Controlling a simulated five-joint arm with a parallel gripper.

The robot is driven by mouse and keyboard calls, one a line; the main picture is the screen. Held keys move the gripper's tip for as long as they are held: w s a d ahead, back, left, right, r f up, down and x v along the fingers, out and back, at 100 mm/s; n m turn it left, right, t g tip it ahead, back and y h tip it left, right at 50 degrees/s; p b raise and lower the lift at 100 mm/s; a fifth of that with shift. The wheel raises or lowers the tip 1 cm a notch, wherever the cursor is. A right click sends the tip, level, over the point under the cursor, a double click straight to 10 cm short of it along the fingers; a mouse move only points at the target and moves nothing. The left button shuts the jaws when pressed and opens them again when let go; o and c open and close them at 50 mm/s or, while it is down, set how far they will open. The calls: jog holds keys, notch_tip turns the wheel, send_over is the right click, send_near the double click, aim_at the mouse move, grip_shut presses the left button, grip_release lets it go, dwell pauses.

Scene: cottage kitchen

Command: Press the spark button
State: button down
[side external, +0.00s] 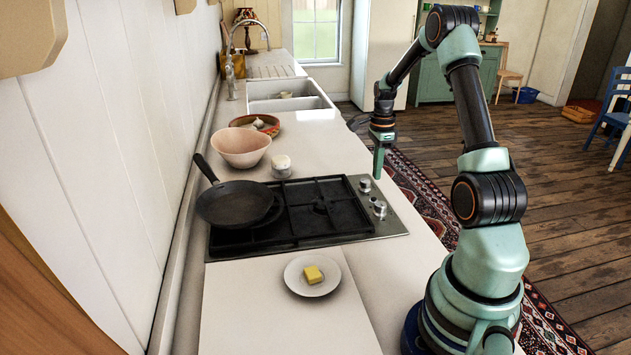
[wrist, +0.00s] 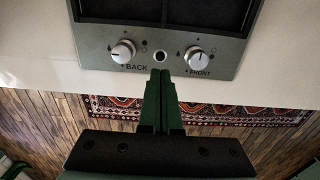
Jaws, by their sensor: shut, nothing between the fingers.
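The spark button (wrist: 160,56) is a small round dark button with a pale ring, set in the hob's metal panel between two knobs in the wrist view. The knob marked BACK (wrist: 123,52) is to its left and the knob marked FRONT (wrist: 197,57) to its right. My gripper (wrist: 160,74) is shut and empty, its green fingertips just below the button in the picture. In the side view my gripper (side external: 378,176) points down near the hob's right edge, close to the knobs. I cannot tell its exact height over the panel.
The gas hob (side external: 390,226) carries a black frying pan (side external: 236,203). The space over the counter's front edge is free.

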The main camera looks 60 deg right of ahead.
aim_at(374, 199)
notch_tip(374, 199, down, 6)
jog(key=shift+f, duration=0.25)
jog(key=shift+a+f, duration=0.1)
jog(key=shift+f, duration=0.9)
jog(key=shift+s, duration=0.1)
notch_tip(374, 199, up, 15)
jog(key=shift+w+d, duration=0.3)
dwell(0.4)
